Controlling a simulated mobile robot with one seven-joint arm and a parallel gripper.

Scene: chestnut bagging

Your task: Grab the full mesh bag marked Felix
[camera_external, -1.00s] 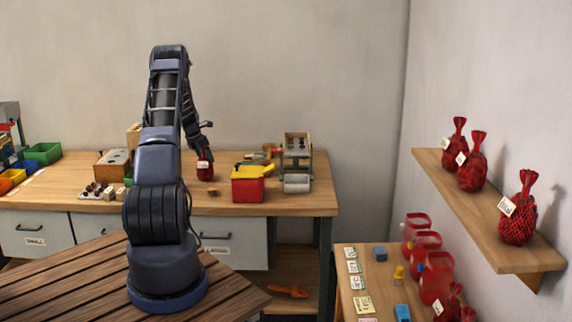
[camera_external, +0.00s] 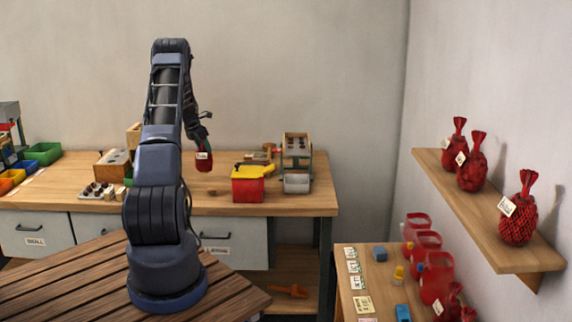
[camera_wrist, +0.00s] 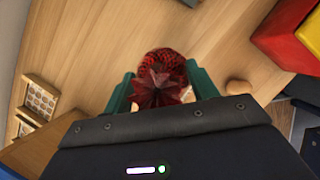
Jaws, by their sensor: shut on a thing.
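A full red mesh bag (camera_external: 204,161) with a white tag hangs from my gripper (camera_external: 204,144) above the workbench. The writing on its tag is too small to read. In the wrist view the gathered neck of the red mesh bag (camera_wrist: 160,84) sits between the two green fingers of my gripper (camera_wrist: 160,92), which are shut on it. More red mesh bags with white tags stand on the wall shelf at the right; one is at the front end (camera_external: 518,220) and two stand farther back (camera_external: 472,170). I cannot read a name on any tag.
A red bin with a yellow top (camera_external: 248,188) stands on the bench (camera_external: 290,208) right of the held bag. Red containers (camera_external: 427,255) line the small right table. The shelf (camera_external: 480,220) juts from the right wall.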

